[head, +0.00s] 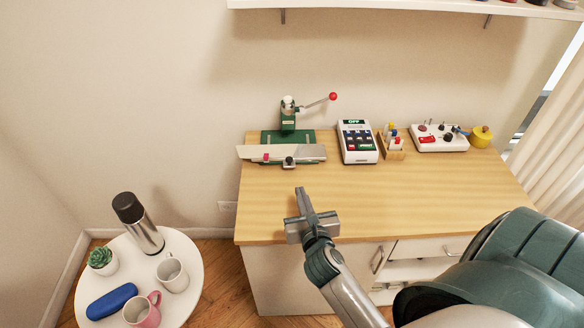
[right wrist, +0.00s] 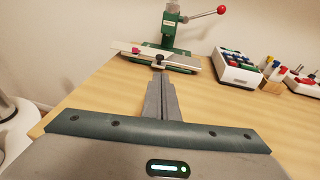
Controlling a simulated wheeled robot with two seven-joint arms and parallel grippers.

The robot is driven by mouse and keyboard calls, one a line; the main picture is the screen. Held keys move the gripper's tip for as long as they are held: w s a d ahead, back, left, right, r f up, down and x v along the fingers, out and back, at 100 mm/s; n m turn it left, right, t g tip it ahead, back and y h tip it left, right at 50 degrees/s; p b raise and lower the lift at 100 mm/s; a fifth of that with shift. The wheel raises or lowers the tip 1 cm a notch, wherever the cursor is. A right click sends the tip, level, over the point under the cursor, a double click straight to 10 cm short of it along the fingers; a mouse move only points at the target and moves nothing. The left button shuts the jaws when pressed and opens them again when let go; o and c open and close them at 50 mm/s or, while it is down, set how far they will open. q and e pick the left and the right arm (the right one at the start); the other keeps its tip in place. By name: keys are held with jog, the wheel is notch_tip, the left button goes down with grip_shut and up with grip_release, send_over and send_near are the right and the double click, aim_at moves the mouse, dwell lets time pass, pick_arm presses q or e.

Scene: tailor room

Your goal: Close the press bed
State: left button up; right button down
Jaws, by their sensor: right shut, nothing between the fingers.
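The green press (head: 288,118) stands at the back left of the wooden table, with a lever ending in a red ball (head: 333,96). Its pale flat bed (head: 270,153) sticks out at the front and to the left of the green base, with a red knob and a dark knob at its front edge. My right gripper (head: 302,192) is shut and empty, in front of the press and apart from it, over the table's front part. In the right wrist view the shut fingers (right wrist: 158,80) point toward the bed (right wrist: 155,56). My left gripper is out of view.
A calculator-like device (head: 357,142), a small wooden holder (head: 392,146), a white tray with pins (head: 440,138) and a yellow pot (head: 480,136) stand right of the press. The table's (head: 265,205) front is clear. A round white table (head: 190,262) with mugs and a flask stands at left.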

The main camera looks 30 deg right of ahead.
jog(key=shift+w, duration=0.1)
jog(key=shift+w+d, duration=0.25)
jog(key=shift+w, duration=0.3)
jog(key=p, duration=0.3)
send_near(291, 156)
jog(key=w, duration=0.2)
jog(key=shift+w, duration=0.3)
jog(key=w+d, duration=0.1)
jog(key=w, duration=0.1)
jog(key=w+d, duration=0.1)
jog(key=w, duration=0.1)
jog(key=w+d, duration=0.1)
jog(key=w, duration=0.1)
jog(key=shift+w+d, duration=0.1)
jog(key=shift+d, duration=0.3)
jog(key=shift+r, duration=0.15)
